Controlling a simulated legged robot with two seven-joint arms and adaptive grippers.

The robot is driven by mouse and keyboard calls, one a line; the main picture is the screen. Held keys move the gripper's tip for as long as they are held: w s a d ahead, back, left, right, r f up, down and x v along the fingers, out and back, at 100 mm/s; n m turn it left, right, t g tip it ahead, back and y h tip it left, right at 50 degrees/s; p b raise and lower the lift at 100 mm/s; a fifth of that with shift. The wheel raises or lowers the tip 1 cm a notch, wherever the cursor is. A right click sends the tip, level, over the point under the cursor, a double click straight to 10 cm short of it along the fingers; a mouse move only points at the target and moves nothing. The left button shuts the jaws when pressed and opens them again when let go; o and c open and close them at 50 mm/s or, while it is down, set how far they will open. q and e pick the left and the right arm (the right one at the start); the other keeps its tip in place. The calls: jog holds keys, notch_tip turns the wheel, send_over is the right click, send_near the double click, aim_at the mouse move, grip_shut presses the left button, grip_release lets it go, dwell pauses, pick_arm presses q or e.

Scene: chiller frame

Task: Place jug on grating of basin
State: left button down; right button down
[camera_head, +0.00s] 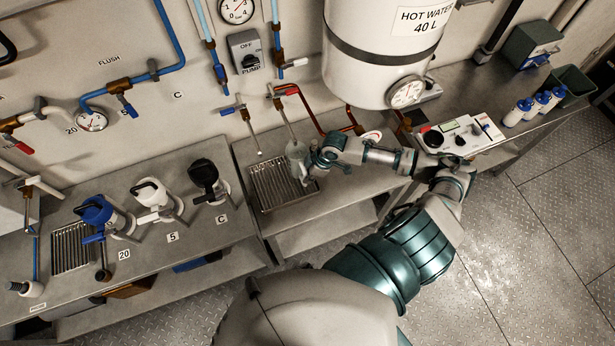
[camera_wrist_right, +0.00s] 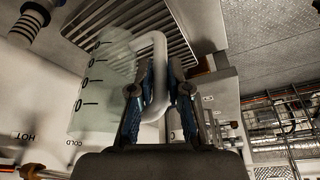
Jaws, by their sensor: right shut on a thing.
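The jug (camera_head: 296,153) is a translucent grey vessel at the back right of the basin's grating (camera_head: 268,186) in the head view. My right gripper (camera_head: 308,164) is shut on its handle from the right. In the right wrist view, the jug's clear, marked body (camera_wrist_right: 98,88) is left of my right gripper (camera_wrist_right: 158,88). The pale handle (camera_wrist_right: 157,50) lies between the two fingers. The slotted grating also shows in the right wrist view (camera_wrist_right: 135,22). I cannot tell whether the jug's base touches the grating. My left gripper is out of view.
Taps (camera_head: 286,120) hang over the basin. A white hot water tank (camera_head: 375,60) overhangs the counter to the right. Blue-, white- and black-topped vessels (camera_head: 104,215) stand on the left counter (camera_head: 175,250). A white control box (camera_head: 460,135) and blue-capped bottles (camera_head: 535,103) stand at right.

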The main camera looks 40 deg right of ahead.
jog(key=f, duration=0.3)
jog(key=shift+w+d+f, duration=0.1)
jog(key=shift+w+f, duration=0.2)
jog(key=c, duration=1.1)
grip_release()
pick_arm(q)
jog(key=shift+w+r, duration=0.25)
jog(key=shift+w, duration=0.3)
pick_arm(e)
jog(key=shift+r, duration=0.1)
jog(key=v, duration=1.2)
